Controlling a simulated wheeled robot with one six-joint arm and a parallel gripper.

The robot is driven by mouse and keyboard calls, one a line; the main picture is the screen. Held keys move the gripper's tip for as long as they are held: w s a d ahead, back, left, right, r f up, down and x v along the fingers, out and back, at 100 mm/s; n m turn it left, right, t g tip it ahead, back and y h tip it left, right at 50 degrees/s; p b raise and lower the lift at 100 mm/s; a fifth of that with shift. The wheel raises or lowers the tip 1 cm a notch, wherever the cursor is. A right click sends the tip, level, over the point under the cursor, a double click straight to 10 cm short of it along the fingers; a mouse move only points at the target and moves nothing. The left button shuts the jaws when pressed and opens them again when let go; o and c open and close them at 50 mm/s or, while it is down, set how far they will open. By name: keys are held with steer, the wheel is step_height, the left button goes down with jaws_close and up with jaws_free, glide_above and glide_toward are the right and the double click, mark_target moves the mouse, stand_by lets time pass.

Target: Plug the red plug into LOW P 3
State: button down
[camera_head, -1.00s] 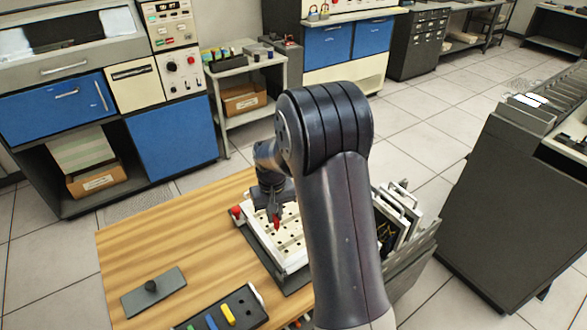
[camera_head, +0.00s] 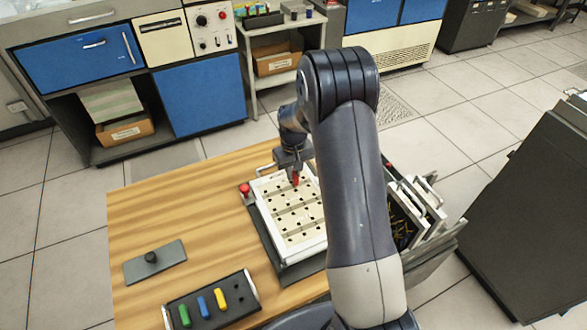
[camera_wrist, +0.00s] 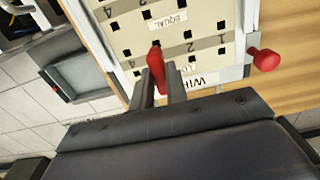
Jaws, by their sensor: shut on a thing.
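My gripper (camera_head: 294,168) is shut on the red plug (camera_head: 295,180), over the far part of the cream plugboard (camera_head: 316,243). The board has rows of dark holes. In the wrist view the red plug (camera_wrist: 154,60) stands out between my two narrow fingers (camera_wrist: 160,85), in front of the board (camera_wrist: 128,41). Labels with "EQUAL" and digits show there; a label by the plug is partly hidden by the fingers. I cannot tell whether the plug touches the board or which hole it is over.
A red knob (camera_head: 245,189) sits at the board's far left corner, also in the wrist view (camera_wrist: 264,59). A dark holder (camera_head: 213,301) with green, blue and yellow plugs and a grey plate with a black knob (camera_head: 153,262) lie on the wooden table (camera_head: 175,215). Card racks (camera_head: 415,215) stand right of my arm.

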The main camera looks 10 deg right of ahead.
mark_target(294, 174)
steer(key=shift+f+b, duration=1.3)
steer(key=shift+f, duration=0.35)
stand_by(1.4)
steer(key=c, duration=1.3)
jaws_free()
steer(key=shift+r, duration=0.1)
step_height(294, 174, up, 11)
steer(key=shift+f+b, duration=0.2)
steer(key=shift+b, duration=0.65)
steer(key=shift+f, duration=0.1)
step_height(294, 174, down, 10)
steer(key=shift+f+p, duration=0.25)
steer(key=shift+p, duration=0.75)
steer(key=shift+r, duration=0.3)
steer(key=shift+f, duration=0.1)
